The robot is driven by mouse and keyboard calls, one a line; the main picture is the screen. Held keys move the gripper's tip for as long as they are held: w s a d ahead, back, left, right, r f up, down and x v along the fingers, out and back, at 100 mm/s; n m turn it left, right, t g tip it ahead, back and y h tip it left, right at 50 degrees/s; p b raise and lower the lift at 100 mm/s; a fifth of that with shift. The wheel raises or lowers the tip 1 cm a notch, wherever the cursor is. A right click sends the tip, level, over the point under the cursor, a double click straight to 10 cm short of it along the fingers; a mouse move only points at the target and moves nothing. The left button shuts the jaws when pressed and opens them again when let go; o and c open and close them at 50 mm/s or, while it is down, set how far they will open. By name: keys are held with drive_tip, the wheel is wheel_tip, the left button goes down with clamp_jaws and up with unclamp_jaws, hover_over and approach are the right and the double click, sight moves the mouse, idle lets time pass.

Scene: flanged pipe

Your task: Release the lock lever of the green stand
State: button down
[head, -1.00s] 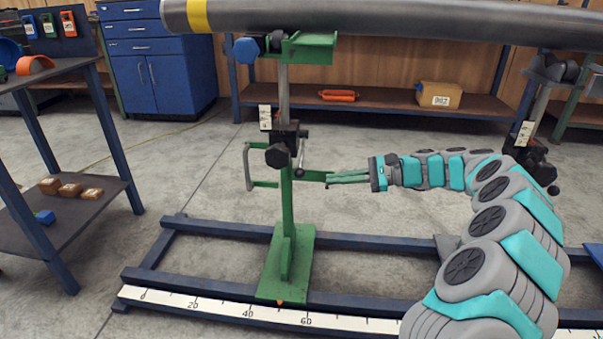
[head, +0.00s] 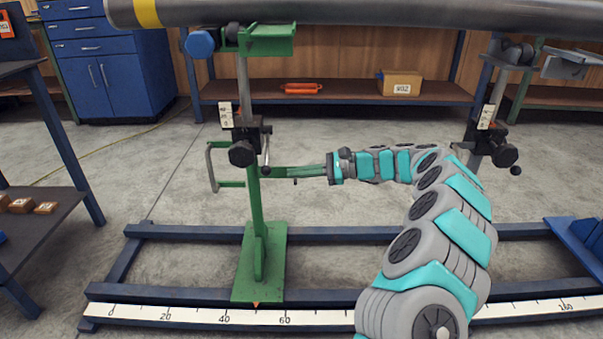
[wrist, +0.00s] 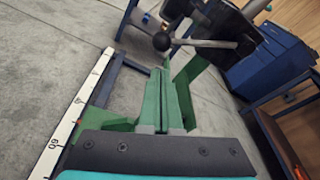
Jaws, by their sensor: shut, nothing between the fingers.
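The green stand (head: 257,225) stands upright on the blue floor frame, left of my gripper in the head view. Its lock lever (head: 266,156) is a thin rod hanging from the black clamp, ending in a dark knob. In the wrist view the lever (wrist: 205,43) runs sideways to a black ball knob (wrist: 161,42). My gripper (head: 288,172) is shut and empty, pointing left at the stand at about the knob's height. In the wrist view the green fingers (wrist: 168,80) lie below the knob in the picture, apart from it. Green on green blurs where the fingertips end in the head view.
A grey pipe (head: 350,12) lies overhead across the stand. A black clamp (head: 242,153) sits on the stand's column. A second support (head: 490,120) stands at right. A blue frame with a white scale (head: 185,312) lies on the floor. Shelving (head: 340,92) is behind.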

sight(267, 151)
drive_tip(key=s+x, duration=0.1)
drive_tip(key=x, duration=0.5)
drive_tip(key=shift+w+a, duration=0.2)
drive_tip(key=shift+w, duration=0.3)
